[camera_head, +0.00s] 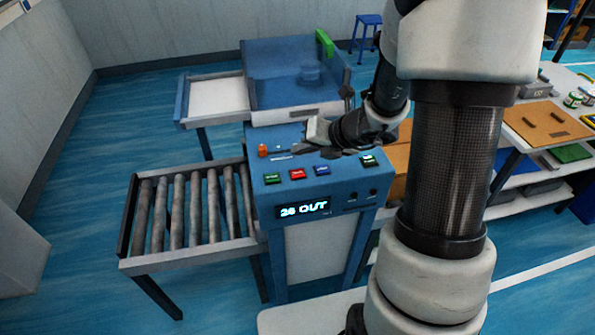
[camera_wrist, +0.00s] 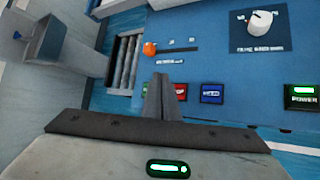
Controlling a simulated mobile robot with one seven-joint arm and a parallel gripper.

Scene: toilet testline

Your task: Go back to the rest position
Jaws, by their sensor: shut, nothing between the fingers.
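My gripper (camera_head: 300,147) is shut and empty, above the top of the blue control panel (camera_head: 348,190). In the wrist view its closed fingers (camera_wrist: 160,97) stand in front of the button row and hide part of it. The panel has a green button (camera_head: 272,178), a red button (camera_head: 297,174), a blue button (camera_head: 321,169) and a green power button (camera_head: 369,160). An orange slider knob (camera_head: 262,150) is left of my gripper. A white dial (camera_wrist: 260,22) shows in the wrist view. The display (camera_head: 303,208) appears to read "26 OUT". Whether the fingers touch the panel cannot be told.
A roller conveyor (camera_head: 190,210) adjoins the panel on the left. A blue machine basin (camera_head: 295,75) stands behind it. A workbench with a brown board (camera_head: 545,122) is at the right. Blue floor (camera_head: 110,140) lies open at the left.

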